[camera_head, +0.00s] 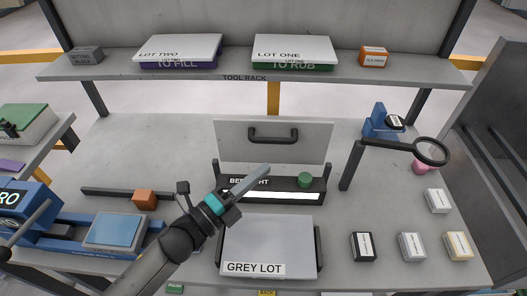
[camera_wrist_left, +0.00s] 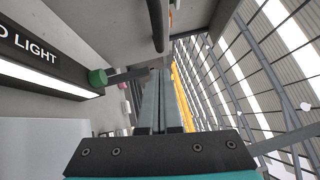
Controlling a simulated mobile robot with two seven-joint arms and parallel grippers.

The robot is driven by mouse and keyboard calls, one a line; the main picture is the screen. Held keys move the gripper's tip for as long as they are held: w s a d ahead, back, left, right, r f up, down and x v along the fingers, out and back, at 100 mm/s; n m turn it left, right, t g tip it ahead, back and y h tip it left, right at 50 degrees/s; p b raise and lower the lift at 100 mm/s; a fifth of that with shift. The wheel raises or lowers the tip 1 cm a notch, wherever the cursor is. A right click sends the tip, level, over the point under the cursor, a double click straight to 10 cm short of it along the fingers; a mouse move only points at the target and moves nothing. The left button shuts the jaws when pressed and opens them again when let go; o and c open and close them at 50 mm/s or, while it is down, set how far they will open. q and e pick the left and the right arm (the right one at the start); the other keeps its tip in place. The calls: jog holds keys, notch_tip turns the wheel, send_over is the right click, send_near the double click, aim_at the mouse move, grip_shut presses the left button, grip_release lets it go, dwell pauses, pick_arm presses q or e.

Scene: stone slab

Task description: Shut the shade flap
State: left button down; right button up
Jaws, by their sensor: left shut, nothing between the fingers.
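The shade flap (camera_head: 300,152) appears to be the pale panel with a dark bar handle (camera_head: 273,134). It stands raised behind the black light bar (camera_head: 240,183), whose strip is lit. A green knob (camera_head: 305,180) sits on the bar's right part. In the left wrist view, the panel (camera_wrist_left: 100,25) and its handle (camera_wrist_left: 156,25) are at the top, with the lit bar (camera_wrist_left: 35,68) at left. My left gripper (camera_head: 266,170) is shut and empty. My right gripper is out of view.
A grey lid marked GREY LOT (camera_head: 268,240) lies in front of the bar. A magnifier (camera_head: 431,151) on a post stands at right. Small labelled boxes (camera_head: 412,246) sit front right.

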pick_arm(q)
jog(key=w, duration=0.3)
jog(key=w+d, duration=0.1)
jog(key=shift+w+r, duration=0.4)
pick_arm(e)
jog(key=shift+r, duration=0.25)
